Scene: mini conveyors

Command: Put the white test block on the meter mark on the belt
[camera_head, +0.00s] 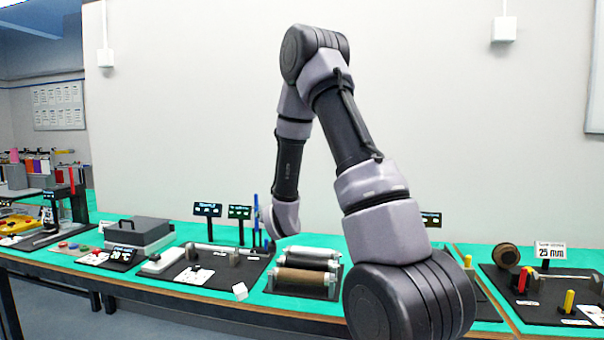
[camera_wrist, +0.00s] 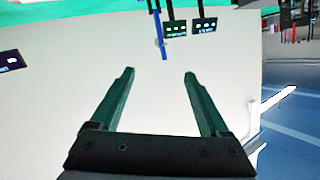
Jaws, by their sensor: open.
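A small white block (camera_head: 239,291) sits near the front edge of the teal bench in the head view, just left of the roller unit. It appears tilted. The roller unit (camera_head: 333,286) has silver rollers and a brown band; I cannot make out a meter mark on it. My gripper (camera_wrist: 160,73) is open and empty in the wrist view, its fingers apart in front of the pale wall. In the head view my wrist hangs above the back of the bench, behind the roller unit, and the fingers are hidden. The block is not in the wrist view.
Small dark signs (camera_head: 207,210) and a blue post (camera_head: 256,213) stand at the back, close left of my wrist. A grey lidded box (camera_head: 140,234) is further left. A station with a "25 mm" sign (camera_head: 550,250) is at the right. My arm covers part of the bench.

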